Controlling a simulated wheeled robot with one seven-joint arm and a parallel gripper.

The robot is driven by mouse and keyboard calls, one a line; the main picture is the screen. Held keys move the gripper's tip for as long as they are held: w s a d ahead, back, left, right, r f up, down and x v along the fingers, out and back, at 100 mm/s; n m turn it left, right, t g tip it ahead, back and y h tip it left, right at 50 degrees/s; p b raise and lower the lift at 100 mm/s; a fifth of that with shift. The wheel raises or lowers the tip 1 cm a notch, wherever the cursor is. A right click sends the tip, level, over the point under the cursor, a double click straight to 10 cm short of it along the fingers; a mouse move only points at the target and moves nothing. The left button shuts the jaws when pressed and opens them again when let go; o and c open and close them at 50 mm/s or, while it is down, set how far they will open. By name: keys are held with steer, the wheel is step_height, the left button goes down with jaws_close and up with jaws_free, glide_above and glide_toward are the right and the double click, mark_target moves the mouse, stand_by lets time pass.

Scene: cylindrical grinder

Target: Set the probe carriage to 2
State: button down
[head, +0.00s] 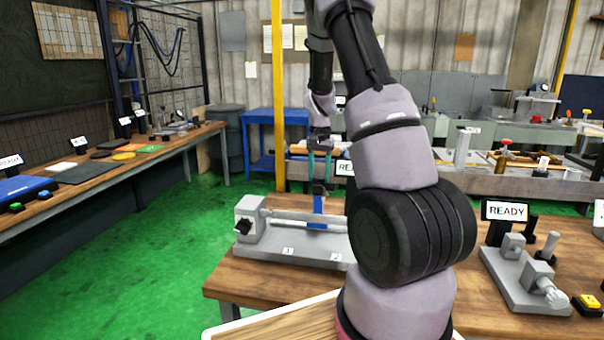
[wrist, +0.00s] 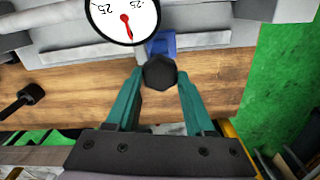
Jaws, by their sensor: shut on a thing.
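The probe carriage (head: 318,203) is a blue upright piece on the rail of a grey bench fixture (head: 290,245). Its lower blue part also shows in the wrist view (wrist: 162,43). In the head view it appears between the small labels 1 (head: 288,251) and 2 (head: 336,257); its exact setting is unclear. My gripper (head: 319,172) is at the carriage's top. In the wrist view, the teal fingers of my gripper (wrist: 160,78) are closed on a black hexagonal knob (wrist: 160,72), one on each side. A round white dial with a red needle (wrist: 122,20) sits beside the knob.
My arm hides the fixture's right end in the head view. A second grey fixture (head: 520,275) with a READY sign (head: 507,211) stands right on the wooden bench (head: 245,283). The green floor (head: 150,265) to the left is open.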

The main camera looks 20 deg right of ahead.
steer(key=s+d, duration=0.4)
steer(key=d, duration=0.2)
steer(key=shift+s+d, duration=0.2)
steer(key=shift+d, duration=0.15)
steer(key=shift+c, duration=1.3)
jaws_free()
step_height(320, 180, up, 11)
